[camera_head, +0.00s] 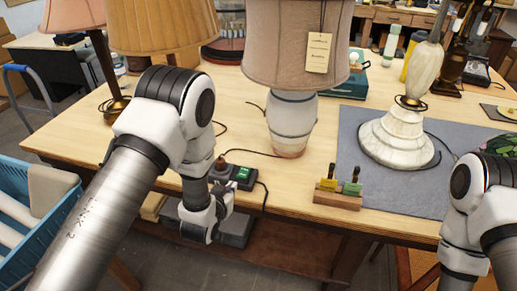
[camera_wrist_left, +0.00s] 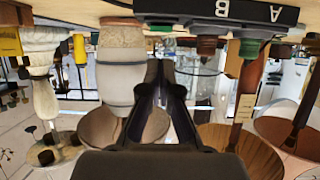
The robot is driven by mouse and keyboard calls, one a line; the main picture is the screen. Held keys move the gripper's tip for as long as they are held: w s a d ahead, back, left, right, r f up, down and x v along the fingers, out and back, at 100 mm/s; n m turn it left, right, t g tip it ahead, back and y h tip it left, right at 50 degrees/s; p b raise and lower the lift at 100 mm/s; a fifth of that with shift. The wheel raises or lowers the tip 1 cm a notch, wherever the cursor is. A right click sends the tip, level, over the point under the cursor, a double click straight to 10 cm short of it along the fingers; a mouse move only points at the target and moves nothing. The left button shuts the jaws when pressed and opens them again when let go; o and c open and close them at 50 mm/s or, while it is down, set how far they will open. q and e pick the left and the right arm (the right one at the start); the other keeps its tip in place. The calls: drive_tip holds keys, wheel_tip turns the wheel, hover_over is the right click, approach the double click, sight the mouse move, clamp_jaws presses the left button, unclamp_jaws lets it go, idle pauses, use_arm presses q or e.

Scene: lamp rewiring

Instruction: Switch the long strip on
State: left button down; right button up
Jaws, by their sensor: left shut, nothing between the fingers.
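A dark strip (camera_head: 243,177) with a green switch and a brown plug-like piece lies near the table's front edge in the head view. It also shows upside down at the top of the left wrist view (camera_wrist_left: 215,12), with the letters A and B and two green parts. I cannot tell whether its switch is on. My left gripper (camera_head: 224,195) is shut and empty, close in front of the strip; its fingers show in the left wrist view (camera_wrist_left: 163,72), apart from the strip in the picture. Part of the strip is hidden behind my left arm. My right gripper is out of view.
A ceramic lamp (camera_head: 291,120) with a tagged shade stands behind the strip. A marble lamp (camera_head: 400,130) stands on a grey mat (camera_head: 352,150). A wooden block (camera_head: 337,200) with yellow and green pieces sits at the front edge. A dark cord runs beside the strip.

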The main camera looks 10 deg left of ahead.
use_arm(q)
wheel_tip(320, 180, up, 4)
drive_tip(key=w, duration=0.1)
drive_tip(key=p, duration=0.5)
hover_over(240, 182)
drive_tip(key=f, duration=0.3)
drive_tip(key=shift+w+d+f+t, duration=0.1)
drive_tip(key=shift+w+f+t, duration=0.05)
drive_tip(key=shift+w+t, duration=0.2)
drive_tip(key=f, duration=0.2)
drive_tip(key=shift+s+f+p, duration=0.25)
drive_tip(key=shift+f+p, duration=0.1)
drive_tip(key=shift+f, duration=0.05)
drive_tip(key=shift+s+f, duration=0.15)
drive_tip(key=shift+f, duration=0.35)
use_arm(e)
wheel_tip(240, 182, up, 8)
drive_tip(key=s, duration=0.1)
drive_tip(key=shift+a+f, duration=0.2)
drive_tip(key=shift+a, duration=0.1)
